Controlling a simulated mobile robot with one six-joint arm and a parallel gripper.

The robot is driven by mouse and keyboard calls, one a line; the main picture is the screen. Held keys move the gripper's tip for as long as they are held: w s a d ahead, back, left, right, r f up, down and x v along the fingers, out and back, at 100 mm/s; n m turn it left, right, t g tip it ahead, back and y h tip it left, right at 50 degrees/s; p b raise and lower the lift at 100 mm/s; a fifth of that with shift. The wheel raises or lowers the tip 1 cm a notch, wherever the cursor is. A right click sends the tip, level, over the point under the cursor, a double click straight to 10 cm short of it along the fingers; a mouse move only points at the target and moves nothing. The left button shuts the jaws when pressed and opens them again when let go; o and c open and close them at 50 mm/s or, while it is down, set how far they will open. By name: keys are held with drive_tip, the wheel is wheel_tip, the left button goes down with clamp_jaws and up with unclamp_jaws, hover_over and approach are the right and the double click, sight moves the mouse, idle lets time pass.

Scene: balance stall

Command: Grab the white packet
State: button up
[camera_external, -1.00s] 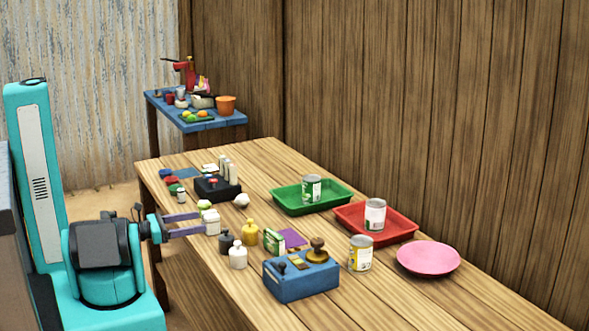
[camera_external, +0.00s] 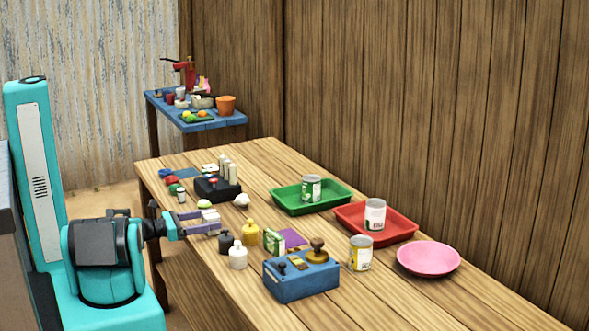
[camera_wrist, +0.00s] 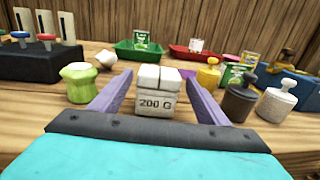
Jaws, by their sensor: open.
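The white packet (camera_wrist: 156,103) is a small block marked "200 G" with a split top. It stands upright on the wooden table in the middle of the wrist view. It also shows in the external view (camera_external: 210,216), partly hidden by a finger. My gripper (camera_wrist: 157,82) is open, with one purple finger on each side of the packet. In the external view my gripper (camera_external: 206,221) is low over the near table edge. I cannot tell whether either finger touches the packet.
A dark weight (camera_wrist: 239,100) and a white weight (camera_wrist: 276,101) stand close right. A yellow weight (camera_wrist: 208,74) is behind them. A black block (camera_wrist: 40,66) is at left. Green (camera_external: 290,205) and red (camera_external: 396,236) trays lie farther back.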

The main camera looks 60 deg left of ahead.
drive_tip(key=shift+w+d+r+p, duration=0.15)
drive_tip(key=shift+w+p, duration=0.95)
drive_tip(key=shift+w, duration=1.4)
drive_tip(key=c, duration=1.3)
drive_tip(key=shift+r, duration=0.2)
drive_tip(key=shift+r+p, duration=0.35)
drive_tip(key=shift+r, duration=4.45)
